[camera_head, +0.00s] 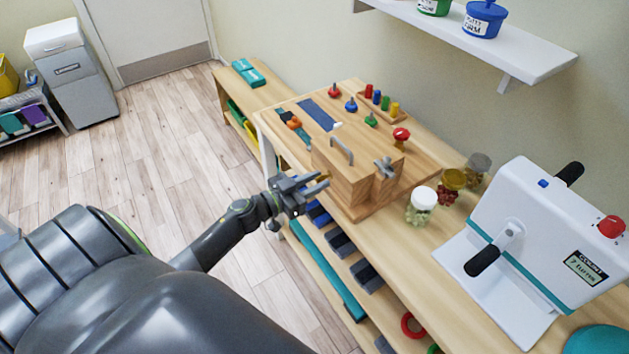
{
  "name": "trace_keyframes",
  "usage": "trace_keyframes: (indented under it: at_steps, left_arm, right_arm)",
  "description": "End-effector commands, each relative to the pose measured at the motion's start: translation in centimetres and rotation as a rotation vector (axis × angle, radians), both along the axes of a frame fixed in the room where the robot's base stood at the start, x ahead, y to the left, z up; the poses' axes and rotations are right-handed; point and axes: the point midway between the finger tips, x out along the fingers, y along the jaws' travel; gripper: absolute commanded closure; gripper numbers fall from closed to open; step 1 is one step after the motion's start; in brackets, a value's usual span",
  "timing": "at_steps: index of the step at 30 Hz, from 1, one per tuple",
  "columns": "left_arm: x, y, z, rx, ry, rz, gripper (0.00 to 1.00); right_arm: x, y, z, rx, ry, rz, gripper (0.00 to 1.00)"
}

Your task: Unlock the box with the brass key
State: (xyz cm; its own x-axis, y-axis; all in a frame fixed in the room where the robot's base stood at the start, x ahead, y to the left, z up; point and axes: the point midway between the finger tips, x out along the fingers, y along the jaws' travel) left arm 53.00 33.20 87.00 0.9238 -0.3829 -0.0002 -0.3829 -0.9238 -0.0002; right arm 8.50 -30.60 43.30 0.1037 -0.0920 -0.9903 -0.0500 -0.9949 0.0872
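The wooden box (345,180) stands on the wooden bench, with a grey bar handle (342,150) on top. A grey metal wing-shaped piece (385,167) sits on a smaller wooden block at the box's right side. I cannot tell whether it is a key or a latch. I cannot make out a brass key for certain. My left gripper (318,184) is at the box's left side, near the bench's front edge, its fingers apart and pointing at the box. I see nothing clearly held between them. My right gripper is out of view.
Jars, including a white-lidded one (421,205), stand right of the box. A white crank machine (545,235) fills the bench's right end. Coloured pegs (376,99) stand behind the box. A wall shelf (480,42) hangs above. A lower shelf holds dark blocks (341,243).

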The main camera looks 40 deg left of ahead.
Motion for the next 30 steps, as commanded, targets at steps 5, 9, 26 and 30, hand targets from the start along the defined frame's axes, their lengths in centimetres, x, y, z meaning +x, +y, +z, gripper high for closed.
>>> trace_keyframes:
  at_steps: [5,9,26,30]
  left_arm:
    - [-0.03,0.01,0.0,0.0,0.0,0.0,0.9]
    - [-0.04,0.02,0.0,0.0,0.0,0.0,1.0]
    - [-0.06,0.02,0.05,0.115,-0.048,0.001,1.0]
    - [-0.06,0.01,0.06,0.216,-0.09,0.001,1.0]
  right_arm:
    - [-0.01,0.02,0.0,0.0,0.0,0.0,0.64]
    - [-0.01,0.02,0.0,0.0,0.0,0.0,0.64]
    - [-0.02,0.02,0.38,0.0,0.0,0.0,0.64]
    - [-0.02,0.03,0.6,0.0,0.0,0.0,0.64]
